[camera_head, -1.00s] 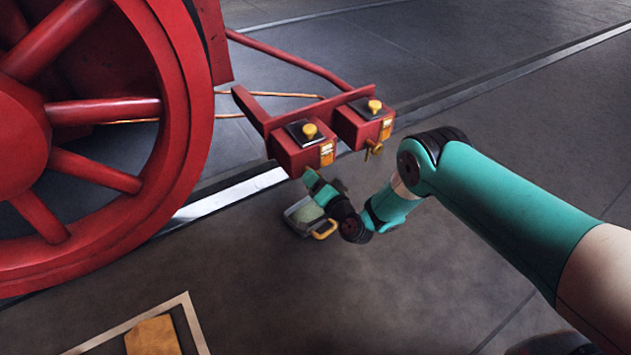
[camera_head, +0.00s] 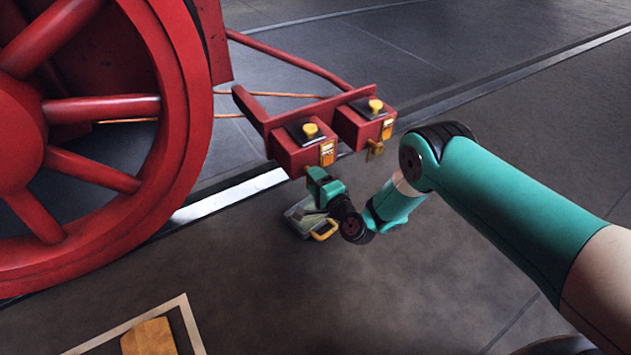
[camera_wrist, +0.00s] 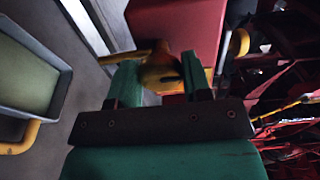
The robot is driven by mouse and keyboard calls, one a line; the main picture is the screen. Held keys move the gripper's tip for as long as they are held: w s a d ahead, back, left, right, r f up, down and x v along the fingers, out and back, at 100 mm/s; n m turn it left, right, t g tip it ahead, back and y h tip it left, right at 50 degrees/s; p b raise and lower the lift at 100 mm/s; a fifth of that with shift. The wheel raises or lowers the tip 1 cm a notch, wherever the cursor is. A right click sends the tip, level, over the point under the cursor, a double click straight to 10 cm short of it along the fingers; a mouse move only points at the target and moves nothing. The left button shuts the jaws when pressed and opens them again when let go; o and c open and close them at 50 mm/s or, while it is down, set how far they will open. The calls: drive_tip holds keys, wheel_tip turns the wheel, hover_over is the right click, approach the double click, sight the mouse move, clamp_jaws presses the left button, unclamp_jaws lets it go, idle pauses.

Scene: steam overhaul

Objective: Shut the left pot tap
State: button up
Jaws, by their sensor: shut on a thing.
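The left pot (camera_head: 296,154) is a red box with a yellow knob on its dark lid, at the outer end of a red bracket. It also shows in the wrist view (camera_wrist: 178,25). Its yellow tap (camera_wrist: 160,72) sits between the two green fingers of my gripper (camera_wrist: 160,82), which is shut on it. In the head view my gripper (camera_head: 316,180) is just under the left pot's front and hides the tap there. The right pot (camera_head: 360,126) stands beside it, with its own brass tap (camera_head: 375,148) hanging at the front.
A tray with a grey rim (camera_head: 294,222) and yellow handle (camera_head: 325,231) lies on the floor below my gripper. A large red spoked wheel (camera_head: 100,108) fills the left. A framed panel with a yellow object (camera_head: 150,338) is at the lower left. The floor in the middle front is clear.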

drive_tip(key=shift+s, duration=0.1)
idle(0.3)
drive_tip(key=o, duration=0.9)
drive_tip(key=shift+p+v, duration=8.7)
drive_tip(key=shift+p, duration=1.5)
